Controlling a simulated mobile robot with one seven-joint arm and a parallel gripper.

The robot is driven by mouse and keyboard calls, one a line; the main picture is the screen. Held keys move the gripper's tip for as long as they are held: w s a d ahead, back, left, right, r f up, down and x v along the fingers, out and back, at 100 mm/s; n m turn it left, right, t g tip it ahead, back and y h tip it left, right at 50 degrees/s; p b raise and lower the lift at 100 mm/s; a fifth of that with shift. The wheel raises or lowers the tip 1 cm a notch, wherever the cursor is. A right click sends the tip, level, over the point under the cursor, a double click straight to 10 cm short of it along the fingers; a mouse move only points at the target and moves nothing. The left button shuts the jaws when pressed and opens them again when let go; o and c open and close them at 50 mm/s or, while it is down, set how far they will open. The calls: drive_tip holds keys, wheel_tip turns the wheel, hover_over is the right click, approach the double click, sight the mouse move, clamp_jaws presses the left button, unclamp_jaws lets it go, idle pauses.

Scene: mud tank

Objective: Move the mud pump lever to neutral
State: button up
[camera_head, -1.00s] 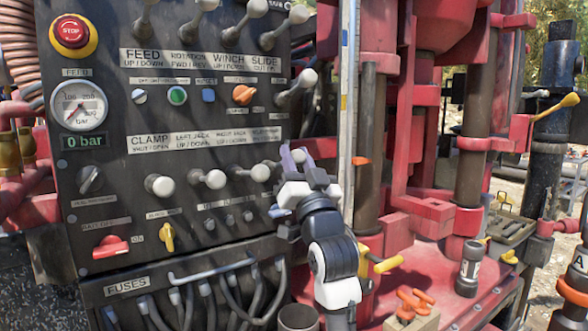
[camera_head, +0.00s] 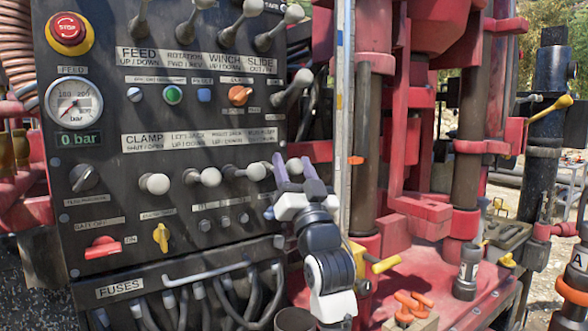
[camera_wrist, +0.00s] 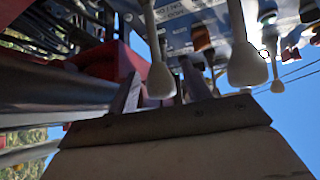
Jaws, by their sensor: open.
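The black control panel (camera_head: 95,200) fills the left of the head view, with rows of pale-knobbed levers. No label reading mud pump can be made out. The rightmost lever of the lower row has a pale knob (camera_head: 293,166), under a label too blurred to read. My gripper (camera_head: 292,170) is open at this knob, its two purple-grey fingers pointing up and appearing on either side of it. In the wrist view a pale lever knob (camera_wrist: 160,80) shows between the fingers, in front of the palm. Contact cannot be told.
Close left of my gripper is another lever knob (camera_head: 256,172). A longer lever (camera_head: 292,90) sticks out above. A metal upright (camera_head: 344,130) and red rig frame (camera_head: 400,170) stand close on the right. Hoses (camera_head: 235,290) hang below the panel.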

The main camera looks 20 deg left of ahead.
drive_tip(key=b+v, duration=0.4)
drive_tip(key=v, duration=1)
drive_tip(key=shift+r, duration=0.1)
